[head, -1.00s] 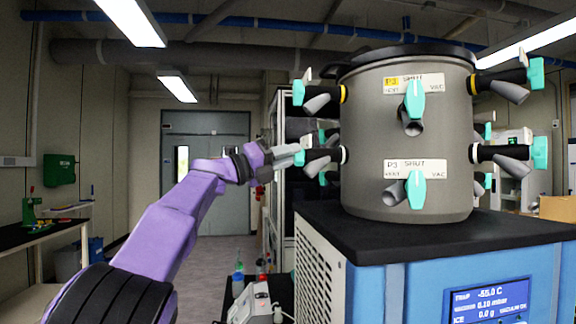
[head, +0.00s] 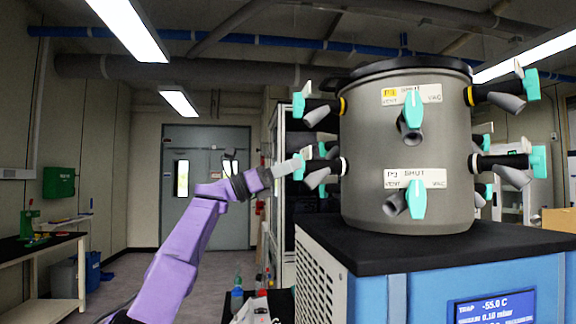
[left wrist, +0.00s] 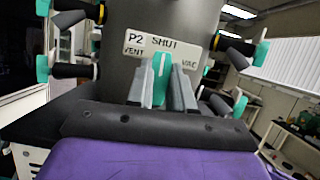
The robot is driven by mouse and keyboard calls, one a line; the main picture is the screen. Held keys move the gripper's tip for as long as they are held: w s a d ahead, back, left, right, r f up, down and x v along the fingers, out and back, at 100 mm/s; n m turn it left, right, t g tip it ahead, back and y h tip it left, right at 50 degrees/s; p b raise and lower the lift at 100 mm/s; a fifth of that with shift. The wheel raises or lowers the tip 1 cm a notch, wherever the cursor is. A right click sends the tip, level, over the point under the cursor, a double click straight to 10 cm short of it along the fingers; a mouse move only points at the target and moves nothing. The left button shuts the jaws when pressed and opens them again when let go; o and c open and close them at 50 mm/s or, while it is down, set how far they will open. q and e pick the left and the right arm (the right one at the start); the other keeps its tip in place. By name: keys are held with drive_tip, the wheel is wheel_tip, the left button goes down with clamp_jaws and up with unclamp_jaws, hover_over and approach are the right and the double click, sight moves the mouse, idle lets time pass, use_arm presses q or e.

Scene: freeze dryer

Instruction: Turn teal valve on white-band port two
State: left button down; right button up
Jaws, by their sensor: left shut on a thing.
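The grey drum (head: 368,150) of the freeze dryer carries several ports with teal valves. In the left wrist view a white label (left wrist: 165,48) reads P2 SHUT, with VENT at its left and VAC at its right. The teal valve (left wrist: 160,66) below it stands about upright between the fingers of my left gripper (left wrist: 162,90), which is shut on it. In the head view my left gripper (head: 285,170) reaches the lower left-hand port, which has a white band (head: 343,166); its teal valve (head: 299,167) is partly covered by the fingers. My right gripper is out of view.
The front of the drum has a yellow-tagged port valve (head: 413,108) above and a P3 valve (head: 416,198) below. Other ports stick out at the right. The drum stands on a black top (head: 440,246) over a blue cabinet with a display (head: 492,308). Bottles (head: 237,290) stand lower left.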

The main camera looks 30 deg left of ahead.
use_arm(q)
drive_tip(key=shift+r+m, duration=0.1)
drive_tip(key=shift+m, duration=0.3)
drive_tip(key=c, duration=1)
unclamp_jaws()
drive_tip(key=b+v, duration=0.6)
drive_tip(key=v, duration=0.4)
drive_tip(key=shift+a+f, duration=0.2)
drive_tip(key=shift+f, duration=0.05)
